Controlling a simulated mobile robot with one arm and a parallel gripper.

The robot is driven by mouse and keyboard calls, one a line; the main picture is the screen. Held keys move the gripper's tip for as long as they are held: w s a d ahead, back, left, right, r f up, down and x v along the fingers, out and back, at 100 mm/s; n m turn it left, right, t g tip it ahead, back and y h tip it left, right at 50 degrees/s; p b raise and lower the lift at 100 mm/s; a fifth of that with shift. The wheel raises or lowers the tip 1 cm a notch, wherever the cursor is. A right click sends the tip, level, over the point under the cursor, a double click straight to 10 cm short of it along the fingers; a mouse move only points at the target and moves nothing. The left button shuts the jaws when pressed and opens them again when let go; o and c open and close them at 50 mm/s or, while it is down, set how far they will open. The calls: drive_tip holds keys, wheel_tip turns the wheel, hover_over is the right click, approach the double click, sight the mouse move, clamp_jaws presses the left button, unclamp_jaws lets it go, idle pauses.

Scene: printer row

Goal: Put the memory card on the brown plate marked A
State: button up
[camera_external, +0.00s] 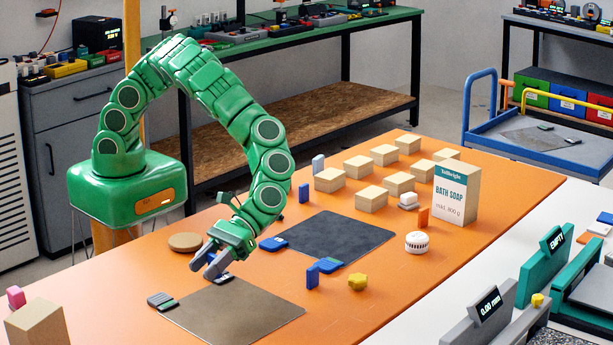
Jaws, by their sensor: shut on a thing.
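My gripper (214,264) is shut on a small blue thing (211,256), mostly hidden by the fingers. It may be the memory card, but its shape is too small to tell. The gripper points down over the orange table, near the back left edge of a flat brown plate (240,312). A dark tag with a green-grey face (162,300) sits at that plate's left corner. Its marking is too small to read, so I cannot confirm the A. I cannot tell whether the held thing touches the table.
A dark plate (335,238) with blue tags lies behind right. A brown disc (185,242) lies behind the gripper. A blue block (312,276) and yellow piece (358,282) stand right. Several boxes, a soap carton (455,195) and a white round device (417,242) stand farther back.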

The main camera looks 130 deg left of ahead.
sight(216, 311)
drive_tip(key=shift+w+d+f, duration=0.2)
drive_tip(key=shift+w+f, duration=0.3)
drive_tip(key=shift+f, duration=0.15)
drive_tip(key=shift+w+d+f, duration=0.2)
drive_tip(key=shift+w+f, duration=0.3)
drive_tip(key=shift+f, duration=0.15)
drive_tip(key=shift+w+f, duration=0.1)
drive_tip(key=shift+w+d+f, duration=0.1)
drive_tip(key=shift+w+f, duration=0.15)
drive_tip(key=shift+f, duration=1.5)
drive_tip(key=shift+f, duration=0.15)
drive_tip(key=o, duration=1)
